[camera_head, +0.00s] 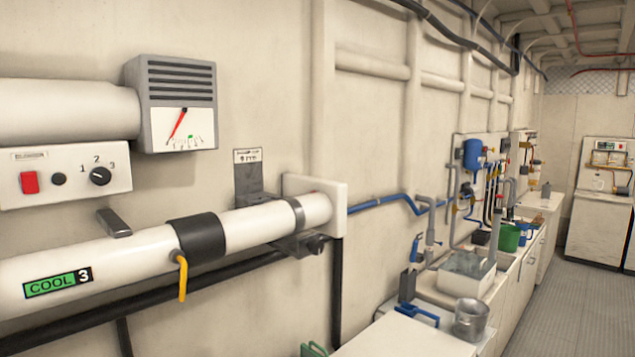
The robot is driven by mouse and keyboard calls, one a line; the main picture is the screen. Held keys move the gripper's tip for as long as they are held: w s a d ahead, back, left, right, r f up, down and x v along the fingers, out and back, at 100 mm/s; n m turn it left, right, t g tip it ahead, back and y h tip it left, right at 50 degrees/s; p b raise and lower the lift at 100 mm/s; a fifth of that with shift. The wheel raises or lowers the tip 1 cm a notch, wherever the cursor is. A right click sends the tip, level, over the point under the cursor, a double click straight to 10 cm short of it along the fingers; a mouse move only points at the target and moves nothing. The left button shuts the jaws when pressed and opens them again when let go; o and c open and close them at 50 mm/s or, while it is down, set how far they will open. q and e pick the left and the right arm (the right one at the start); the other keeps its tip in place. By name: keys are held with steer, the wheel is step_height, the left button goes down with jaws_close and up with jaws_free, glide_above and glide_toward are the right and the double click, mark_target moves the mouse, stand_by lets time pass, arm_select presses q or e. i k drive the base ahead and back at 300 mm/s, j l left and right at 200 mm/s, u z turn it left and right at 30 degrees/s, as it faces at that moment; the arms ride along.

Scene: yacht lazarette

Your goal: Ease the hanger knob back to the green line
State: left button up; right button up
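A white pipe (130,257) runs along the left wall, held near its right end by a grey hanger strap (295,214). A dark knob (316,244) sits at the hanger's lower bracket, under the pipe. No green line shows clearly on the knob. A grey gauge box (180,84) above the pipe has a white dial with a red needle (178,122), tilted up to the right. Small green marks (191,138) lie at the dial's lower right, apart from the needle. Neither of my grippers is in view.
A control panel (66,172) has a red switch, a small black button and a 1-2-3 selector (100,176). A counter with a sink (465,274) and a metal pot (470,319) stand right. The floor aisle (565,300) is clear.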

mark_target(316, 247)
steer(key=k+l+u, duration=0.2)
steer(key=u, duration=0.15)
steer(key=k+l+u, duration=0.3)
steer(key=k+u, duration=0.2)
steer(key=u, duration=0.15)
